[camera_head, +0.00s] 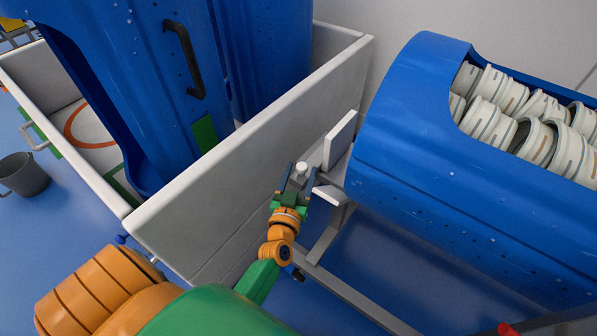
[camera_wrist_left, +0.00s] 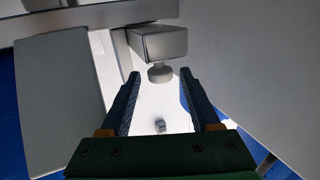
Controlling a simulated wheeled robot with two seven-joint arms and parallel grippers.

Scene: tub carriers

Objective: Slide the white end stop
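The white end stop (camera_head: 340,140) is an upright plate close to the near end of the blue tub on the right. A small pale knob (camera_head: 301,167) shows to its left; in the left wrist view the knob (camera_wrist_left: 160,74) sticks out of a grey block (camera_wrist_left: 158,43). My left gripper (camera_head: 299,176) is open, with its two dark fingers on either side of the knob in the head view. In the left wrist view the fingers (camera_wrist_left: 160,82) are apart, and the knob lies between their tips without visible contact. My right gripper is not in view.
A blue tub (camera_head: 420,165) full of white ring-like parts lies on a grey frame (camera_head: 325,240) at right. A white-walled bin (camera_head: 235,175) holding upright blue tubs stands close on the left.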

